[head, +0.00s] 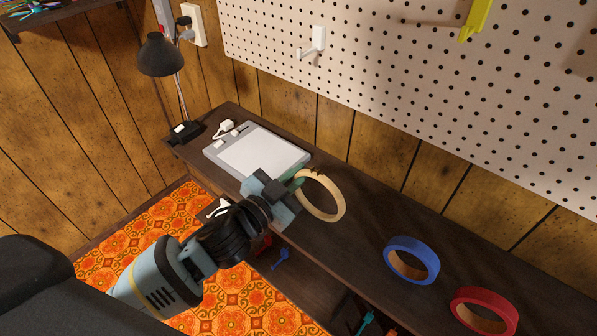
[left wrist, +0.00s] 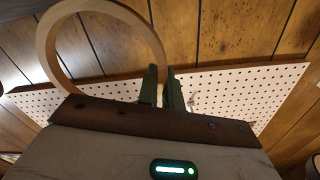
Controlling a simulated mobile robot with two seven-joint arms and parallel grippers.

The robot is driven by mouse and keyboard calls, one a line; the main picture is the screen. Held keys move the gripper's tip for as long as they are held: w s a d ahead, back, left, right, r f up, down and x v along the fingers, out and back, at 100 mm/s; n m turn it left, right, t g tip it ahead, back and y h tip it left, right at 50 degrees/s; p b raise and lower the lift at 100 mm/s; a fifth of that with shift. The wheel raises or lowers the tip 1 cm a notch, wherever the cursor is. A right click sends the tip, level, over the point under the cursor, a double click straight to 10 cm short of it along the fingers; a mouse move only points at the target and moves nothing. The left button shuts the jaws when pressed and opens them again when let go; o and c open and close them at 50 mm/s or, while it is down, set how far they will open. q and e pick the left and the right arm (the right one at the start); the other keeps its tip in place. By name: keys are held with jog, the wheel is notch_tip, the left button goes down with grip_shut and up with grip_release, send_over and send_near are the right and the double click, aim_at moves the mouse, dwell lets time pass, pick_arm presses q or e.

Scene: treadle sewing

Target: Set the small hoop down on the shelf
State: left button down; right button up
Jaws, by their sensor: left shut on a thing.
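The small hoop (head: 341,199) is a thin pale wooden ring. My left gripper (head: 297,183) is shut on its left edge in the head view, and the ring extends to the right over the dark wooden shelf (head: 362,236). I cannot tell whether its lower edge touches the shelf. In the left wrist view the hoop (left wrist: 47,45) rises on the left, its near end at the green fingertips of the left gripper (left wrist: 162,84). My right gripper is in neither view.
A grey tablet-like device (head: 258,150) lies left of the hoop, and a black lamp (head: 161,56) stands at the far left. Blue tape (head: 429,257) and red tape (head: 507,309) lie to the right. A pegboard (head: 420,70) is behind. Bare shelf lies between hoop and blue tape.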

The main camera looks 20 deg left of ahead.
pick_arm(q)
jog(key=shift+f, duration=0.4)
dwell(0.5)
jog(key=c, duration=1.5)
grip_release()
jog(key=shift+s+a, duration=0.15)
jog(key=shift+s, duration=0.35)
jog(key=b+v, duration=0.1)
jog(key=v, duration=0.4)
jog(key=shift+s+a, duration=0.1)
jog(key=shift+s, duration=0.25)
jog(key=shift+s+a, duration=0.2)
jog(key=shift+s, duration=0.3)
jog(key=shift+f, duration=0.1)
